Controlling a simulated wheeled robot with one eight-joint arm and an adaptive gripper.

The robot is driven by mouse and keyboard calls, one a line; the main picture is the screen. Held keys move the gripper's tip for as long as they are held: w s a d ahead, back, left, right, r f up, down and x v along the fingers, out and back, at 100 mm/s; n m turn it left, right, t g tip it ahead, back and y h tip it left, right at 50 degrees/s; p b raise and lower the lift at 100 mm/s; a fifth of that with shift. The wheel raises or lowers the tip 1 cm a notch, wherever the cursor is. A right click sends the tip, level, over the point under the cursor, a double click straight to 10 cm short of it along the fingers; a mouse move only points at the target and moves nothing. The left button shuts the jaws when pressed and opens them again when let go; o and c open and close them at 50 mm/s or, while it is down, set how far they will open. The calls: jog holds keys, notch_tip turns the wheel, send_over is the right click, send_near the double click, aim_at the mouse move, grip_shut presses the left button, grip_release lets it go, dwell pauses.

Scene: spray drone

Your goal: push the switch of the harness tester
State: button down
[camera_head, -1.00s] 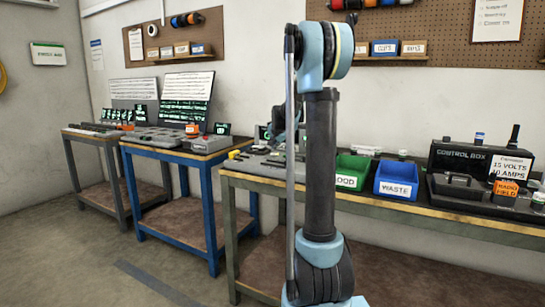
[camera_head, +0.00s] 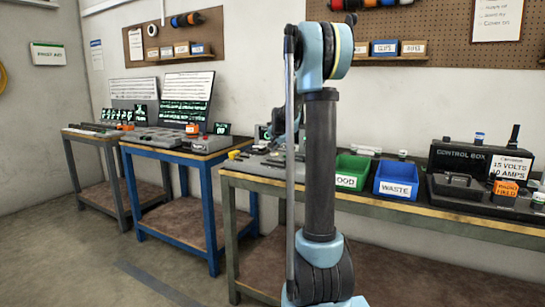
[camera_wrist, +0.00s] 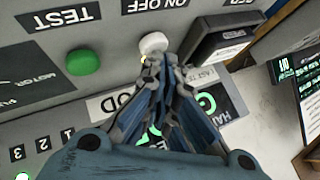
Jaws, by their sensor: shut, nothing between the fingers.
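In the wrist view, the harness tester (camera_wrist: 110,32) is a grey panel with upside-down lettering. Its white round switch (camera_wrist: 153,42) is beside the "ON OFF" lettering. A green button (camera_wrist: 83,62) is near the "TEST" label. My gripper (camera_wrist: 154,64) is shut and empty, its fingertips at the near edge of the white switch. I cannot tell whether they touch it. The fingers cover part of a display with green lettering. In the head view, my arm hides most of the gripper and tester.
In the wrist view, a dark raised block (camera_wrist: 222,38) stands close to the right of the switch. In the head view, a green bin (camera_head: 352,167) and a blue waste bin (camera_head: 397,180) stand on the bench, with a control box (camera_head: 470,160) farther right.

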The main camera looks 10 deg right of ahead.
dwell(0.4)
jog(key=shift+r, duration=0.55)
jog(key=shift+r, duration=0.1)
jog(key=shift+r, duration=2.9)
